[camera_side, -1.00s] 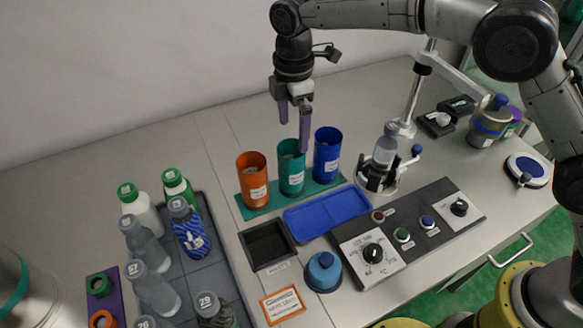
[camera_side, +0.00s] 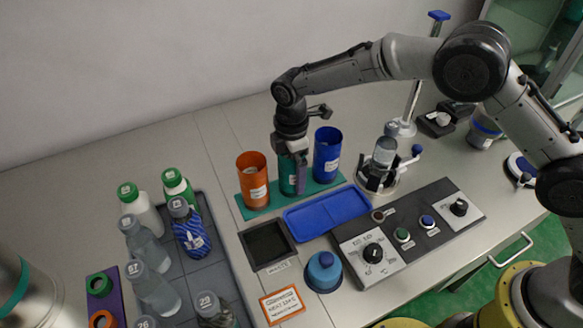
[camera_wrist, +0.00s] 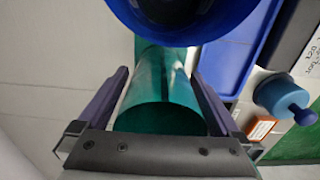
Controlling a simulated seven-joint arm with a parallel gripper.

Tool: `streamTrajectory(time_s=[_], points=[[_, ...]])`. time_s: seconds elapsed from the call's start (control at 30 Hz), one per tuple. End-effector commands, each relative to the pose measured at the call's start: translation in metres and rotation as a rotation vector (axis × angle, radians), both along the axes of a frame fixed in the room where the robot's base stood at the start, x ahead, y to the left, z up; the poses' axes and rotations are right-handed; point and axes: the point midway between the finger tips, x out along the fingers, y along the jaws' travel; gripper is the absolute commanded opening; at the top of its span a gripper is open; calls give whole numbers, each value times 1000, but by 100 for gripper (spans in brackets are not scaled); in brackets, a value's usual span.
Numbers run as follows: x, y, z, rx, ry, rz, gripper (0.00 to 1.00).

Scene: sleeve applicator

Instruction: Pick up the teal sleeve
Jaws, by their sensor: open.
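The teal sleeve (camera_side: 288,176) is an open-topped cylinder standing between the orange sleeve (camera_side: 252,181) and the blue sleeve (camera_side: 327,154) on a teal base strip (camera_side: 262,209). My gripper (camera_side: 292,178) is lowered over the teal sleeve and hides much of it. In the wrist view my gripper (camera_wrist: 160,95) is open, with one purple finger on each side of the teal sleeve (camera_wrist: 158,98). Whether the fingers touch its wall I cannot tell. The blue sleeve (camera_wrist: 185,25) shows at the top of the wrist view.
A blue tray (camera_side: 328,212) and a black bin (camera_side: 268,245) lie in front of the sleeves. A bottle stands in a holder (camera_side: 382,172) to the right. A control panel (camera_side: 405,235) is at front right. Several bottles stand in a grey tray (camera_side: 222,262) at left.

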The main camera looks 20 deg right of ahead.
Motion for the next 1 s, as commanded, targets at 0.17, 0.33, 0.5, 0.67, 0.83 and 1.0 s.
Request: streamTrajectory(time_s=[0.17, 0.33, 0.5, 0.67, 0.83, 1.0], points=[[0, 0, -9, 0, 0, 0, 100], [0, 0, -9, 0, 0, 0, 100], [0, 0, -8, 0, 0, 0, 69], [0, 0, -8, 0, 0, 0, 41], [0, 0, -8, 0, 0, 0, 27], [0, 0, -7, 0, -1, 0, 27]])
